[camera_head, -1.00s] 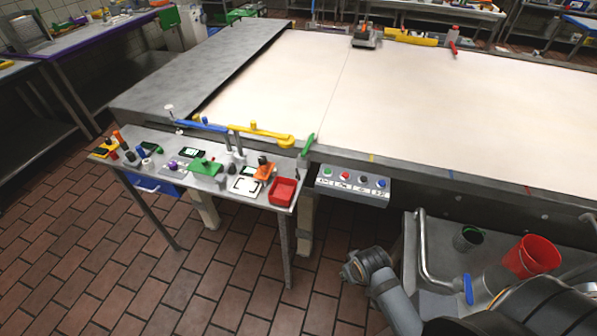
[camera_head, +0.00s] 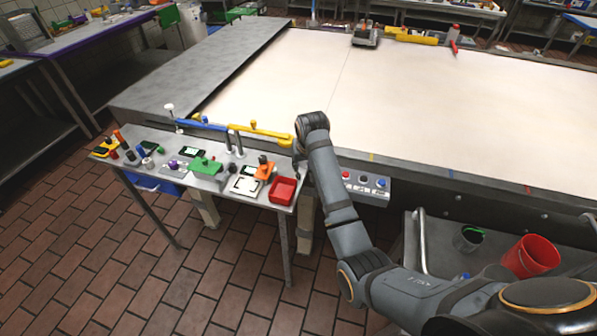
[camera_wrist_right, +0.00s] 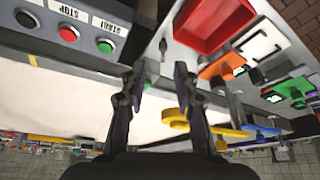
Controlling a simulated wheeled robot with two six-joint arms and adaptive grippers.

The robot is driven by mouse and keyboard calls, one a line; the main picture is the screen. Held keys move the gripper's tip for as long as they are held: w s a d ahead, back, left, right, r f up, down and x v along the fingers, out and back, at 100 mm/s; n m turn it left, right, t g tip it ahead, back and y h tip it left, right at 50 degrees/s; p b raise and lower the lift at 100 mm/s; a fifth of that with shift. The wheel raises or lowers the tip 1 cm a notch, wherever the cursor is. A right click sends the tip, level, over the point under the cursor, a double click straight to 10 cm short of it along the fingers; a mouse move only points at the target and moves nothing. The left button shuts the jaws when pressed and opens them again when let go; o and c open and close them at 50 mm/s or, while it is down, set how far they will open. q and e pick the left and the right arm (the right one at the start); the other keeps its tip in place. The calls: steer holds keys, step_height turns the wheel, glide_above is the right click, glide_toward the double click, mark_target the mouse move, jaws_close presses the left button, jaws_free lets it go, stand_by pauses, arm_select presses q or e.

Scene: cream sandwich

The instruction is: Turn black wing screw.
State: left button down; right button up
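I cannot make out the black wing screw for certain. Small dark parts stand on the side table (camera_head: 222,198), one by the orange piece (camera_head: 265,172), but their shape is too small to tell. My right gripper (camera_head: 298,164) is mostly hidden by its own arm at the table's right end, next to the big cream-topped table (camera_head: 430,110). In the right wrist view my right gripper (camera_wrist_right: 155,72) is open, with its two fingers apart. A bit of green shows beyond and between them. Nothing is clearly held. My left gripper is not in view.
A red tray (camera_head: 284,191) lies close to the right gripper. A button box (camera_head: 365,188) hangs on the big table's edge, partly behind my arm. Blue (camera_head: 200,125) and yellow (camera_head: 258,132) levers line the side table's back. A red bucket (camera_head: 531,257) stands at right.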

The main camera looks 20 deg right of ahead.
mark_target(298, 173)
steer(key=x, duration=0.4)
steer(key=w+p+x, duration=0.1)
steer(key=x, duration=0.4)
steer(key=shift+w+a, duration=0.25)
jaws_close()
